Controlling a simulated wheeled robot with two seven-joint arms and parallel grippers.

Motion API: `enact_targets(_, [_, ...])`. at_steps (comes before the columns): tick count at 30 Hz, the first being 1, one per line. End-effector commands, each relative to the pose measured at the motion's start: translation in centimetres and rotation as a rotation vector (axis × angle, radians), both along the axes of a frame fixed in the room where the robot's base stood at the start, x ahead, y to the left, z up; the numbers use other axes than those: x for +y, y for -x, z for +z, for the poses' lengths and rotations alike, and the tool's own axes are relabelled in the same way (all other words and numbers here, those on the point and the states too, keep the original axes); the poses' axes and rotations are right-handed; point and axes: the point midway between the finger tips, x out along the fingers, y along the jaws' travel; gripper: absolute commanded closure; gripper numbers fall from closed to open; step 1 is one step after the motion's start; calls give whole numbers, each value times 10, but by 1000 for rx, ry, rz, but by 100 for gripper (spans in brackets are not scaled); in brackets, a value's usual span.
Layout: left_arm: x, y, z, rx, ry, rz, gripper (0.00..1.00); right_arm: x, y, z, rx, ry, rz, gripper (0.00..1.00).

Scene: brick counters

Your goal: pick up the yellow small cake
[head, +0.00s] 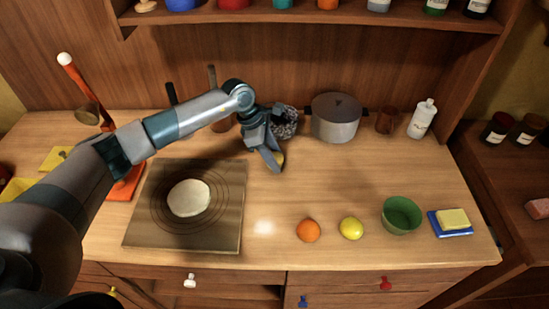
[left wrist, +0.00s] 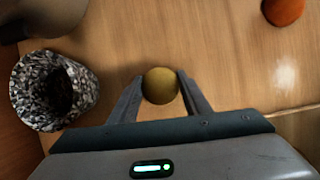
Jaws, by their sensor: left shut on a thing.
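The yellow small cake (left wrist: 160,86) looks round and dull yellow in the left wrist view, between the two fingers of my left gripper (left wrist: 161,78). The fingers touch it on both sides, so the gripper is shut on it. In the head view only a sliver of the cake (head: 280,157) shows beside my left gripper (head: 274,161), which points down at the back middle of the wooden counter. The rest of it is hidden by the fingers. I cannot tell whether it still touches the counter. My right gripper is not in view.
A speckled pot (left wrist: 54,91) stands close by the gripper, with a grey lidded pot (head: 336,120) to the right. A board with dough (head: 188,198) lies front left. An orange (head: 308,230), lemon (head: 351,228) and green bowl (head: 401,217) stand front right. The counter's middle is clear.

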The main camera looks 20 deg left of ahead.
Motion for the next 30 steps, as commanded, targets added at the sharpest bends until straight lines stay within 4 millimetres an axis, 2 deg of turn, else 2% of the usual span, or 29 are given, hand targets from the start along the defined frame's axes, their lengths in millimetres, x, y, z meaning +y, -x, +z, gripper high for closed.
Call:
enact_targets(7, [0, -1, 11, -3, 1, 0, 79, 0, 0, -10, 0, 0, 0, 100])
enact_targets(13, [0, -1, 40, -6, 1, -2, 79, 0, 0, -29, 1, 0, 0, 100])
enact_targets(25, [-56, 55, 84, -4, 1, -5, 79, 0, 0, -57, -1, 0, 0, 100])
enact_targets(27, [-63, 62, 91, -4, 1, -5, 79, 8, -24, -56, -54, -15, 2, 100])
enact_targets(30, [-72, 71, 98, -2, 1, -2, 79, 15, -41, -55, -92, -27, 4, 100])
